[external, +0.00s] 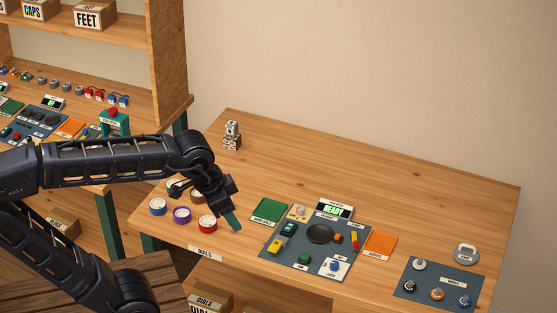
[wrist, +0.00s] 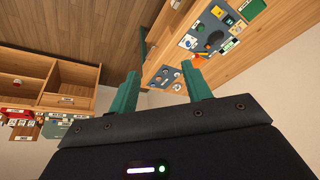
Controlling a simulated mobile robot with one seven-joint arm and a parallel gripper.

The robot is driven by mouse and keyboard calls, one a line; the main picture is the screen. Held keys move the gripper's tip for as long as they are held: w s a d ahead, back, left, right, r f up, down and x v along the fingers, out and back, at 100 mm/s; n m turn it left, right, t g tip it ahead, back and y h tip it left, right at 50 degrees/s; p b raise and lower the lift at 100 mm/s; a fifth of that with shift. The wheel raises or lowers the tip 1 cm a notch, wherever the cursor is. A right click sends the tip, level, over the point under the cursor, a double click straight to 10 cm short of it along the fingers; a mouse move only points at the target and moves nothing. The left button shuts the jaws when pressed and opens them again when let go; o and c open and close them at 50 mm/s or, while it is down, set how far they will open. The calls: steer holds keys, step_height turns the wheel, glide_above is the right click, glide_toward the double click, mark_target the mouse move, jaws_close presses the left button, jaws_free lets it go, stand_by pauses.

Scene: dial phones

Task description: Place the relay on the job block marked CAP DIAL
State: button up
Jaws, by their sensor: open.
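My gripper (external: 232,217) hangs above the left part of the table, just right of the red-rimmed dish. In the wrist view its two green fingers (wrist: 160,92) stand apart with nothing between them. I cannot tell the relay for certain among the small parts on the dark mat (external: 268,257), such as a yellow part (external: 275,244) and a dark green part (external: 289,229). A pale block (external: 299,211) stands behind the mat. No CAP DIAL marking is readable.
Blue (external: 158,207), purple (external: 182,215) and red (external: 207,224) dishes stand at the front left. A READY display (external: 334,210), a green pad (external: 269,211) and an orange pad (external: 380,245) border the mat. Several knobs sit on the right mat (external: 410,292).

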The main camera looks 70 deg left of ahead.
steer(key=shift+n, duration=0.3)
steer(key=s+f, duration=0.1)
steer(key=s+d+f, duration=0.1)
steer(key=s+f, duration=0.1)
steer(key=s, duration=0.1)
steer(key=shift+s+d, duration=0.1)
steer(key=shift+d, duration=0.25)
stand_by(0.7)
